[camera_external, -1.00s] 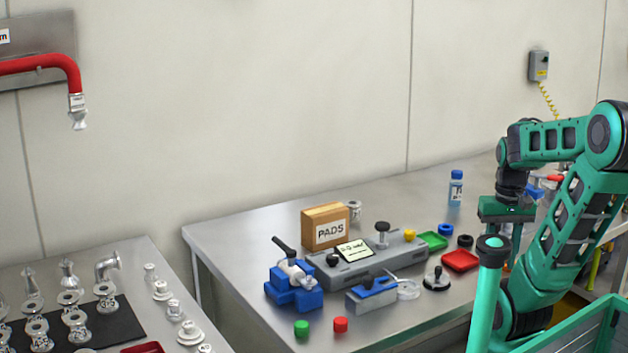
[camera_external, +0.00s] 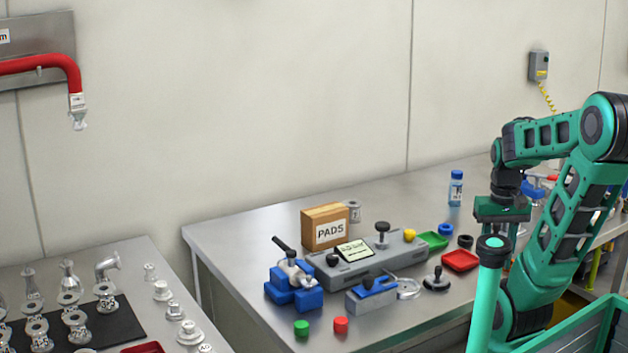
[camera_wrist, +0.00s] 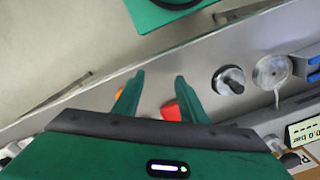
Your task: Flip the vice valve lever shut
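The vice valve is a silver valve (camera_external: 292,272) held in a blue vice (camera_external: 294,292) at the left end of the steel bench. Its black lever (camera_external: 284,246) points up and to the left, tilted. My gripper (camera_external: 503,225) hangs at the right of the bench, well away from the valve. In the wrist view, my gripper's (camera_wrist: 155,92) two green fingers are spread apart with nothing held between them. A red block or tray part (camera_wrist: 171,112) shows beyond the fingers. The vice is not in the wrist view.
A grey pressure unit (camera_external: 355,262) stands behind a blue-topped block (camera_external: 371,294). A PADS box (camera_external: 325,226) is at the back. A red tray (camera_external: 460,260), a green tray (camera_external: 433,240) and a black-knobbed disc (camera_external: 436,280) lie between my gripper and the vice. Green (camera_external: 301,328) and red (camera_external: 340,324) caps lie in front.

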